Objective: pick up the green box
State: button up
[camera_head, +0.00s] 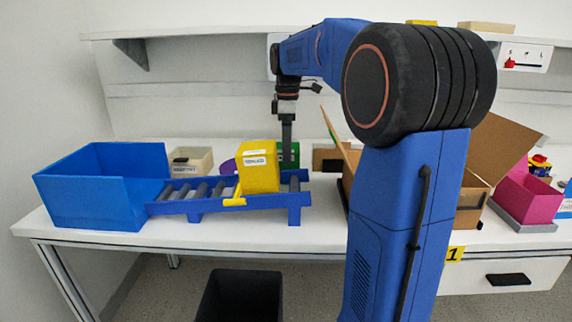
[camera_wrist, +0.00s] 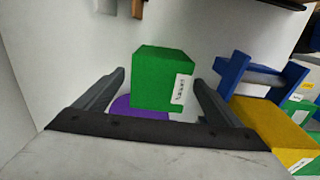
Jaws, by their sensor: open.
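The green box (camera_wrist: 160,78) with a white label stands on the white table in the wrist view, between the two fingers as seen from above. In the head view only a part of the green box (camera_head: 291,154) shows, behind the conveyor and partly hidden by my gripper and the yellow box. My gripper (camera_head: 287,160) points down over the back of the table at the green box. In the wrist view my gripper (camera_wrist: 158,95) is open, with its fingers apart to the left and right of the box. Whether they touch it I cannot tell.
A yellow box (camera_head: 258,167) sits on a blue roller conveyor (camera_head: 294,207) in front. A purple object (camera_wrist: 124,106) lies close beside the green box. A blue bin (camera_head: 98,190) is at left, a cardboard box (camera_head: 470,203) at right. A shelf (camera_head: 180,33) runs above.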

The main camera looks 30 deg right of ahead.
jog(key=shift+w+a+f, duration=0.1)
jog(key=shift+a+f, duration=0.05)
jog(key=shift+f, duration=2.45)
jog(key=shift+c, duration=0.6)
jog(key=c, duration=1.2)
